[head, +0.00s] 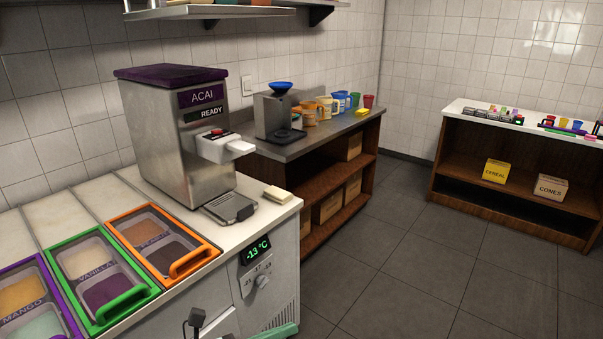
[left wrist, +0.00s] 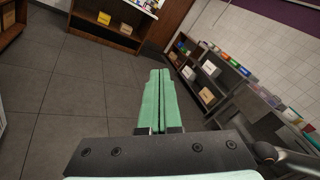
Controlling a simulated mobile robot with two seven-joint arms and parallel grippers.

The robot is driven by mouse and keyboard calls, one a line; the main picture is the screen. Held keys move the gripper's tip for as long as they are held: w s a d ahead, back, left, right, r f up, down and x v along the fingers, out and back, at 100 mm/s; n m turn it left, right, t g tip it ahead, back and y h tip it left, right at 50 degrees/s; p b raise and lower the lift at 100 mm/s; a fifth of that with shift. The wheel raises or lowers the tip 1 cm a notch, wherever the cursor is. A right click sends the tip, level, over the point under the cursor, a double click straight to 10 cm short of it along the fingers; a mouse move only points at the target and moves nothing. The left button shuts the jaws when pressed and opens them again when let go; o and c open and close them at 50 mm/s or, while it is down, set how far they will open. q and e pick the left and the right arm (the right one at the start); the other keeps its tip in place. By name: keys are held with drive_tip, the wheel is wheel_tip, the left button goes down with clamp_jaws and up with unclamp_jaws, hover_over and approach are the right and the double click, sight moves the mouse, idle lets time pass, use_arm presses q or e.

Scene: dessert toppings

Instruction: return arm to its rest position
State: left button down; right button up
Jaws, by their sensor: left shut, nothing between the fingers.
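My left gripper (left wrist: 160,76) shows in the left wrist view with its two green fingers shut together and nothing between them. The fingers point out over the grey floor, apart from the furniture. In the head view, only a green piece of my left gripper (head: 278,332) shows at the bottom edge, in front of the freezer counter (head: 262,225). My right gripper is in neither view.
The acai machine (head: 165,135) and the orange-framed tub (head: 205,243) are on the freezer counter. A side counter (head: 340,128) with cups stands behind. A low shelf (head: 455,170) with boxes stands at the right. The floor (head: 420,250) between is clear.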

use_arm(q)
drive_tip(key=s+a+f+m+y, duration=0.4)
drive_tip(key=s+f+m, duration=0.2)
drive_tip(key=m, duration=0.5)
drive_tip(key=s+a+f+m+t+y, duration=0.1)
drive_tip(key=s+a+f+m+y, duration=0.3)
drive_tip(key=f+m, duration=0.4)
drive_tip(key=s+a+f+m+y, duration=0.5)
drive_tip(key=s+f+m, duration=0.2)
drive_tip(key=m, duration=0.6)
drive_tip(key=shift+s+f+m, duration=0.3)
drive_tip(key=shift+s+f, duration=0.05)
drive_tip(key=shift+f, duration=0.2)
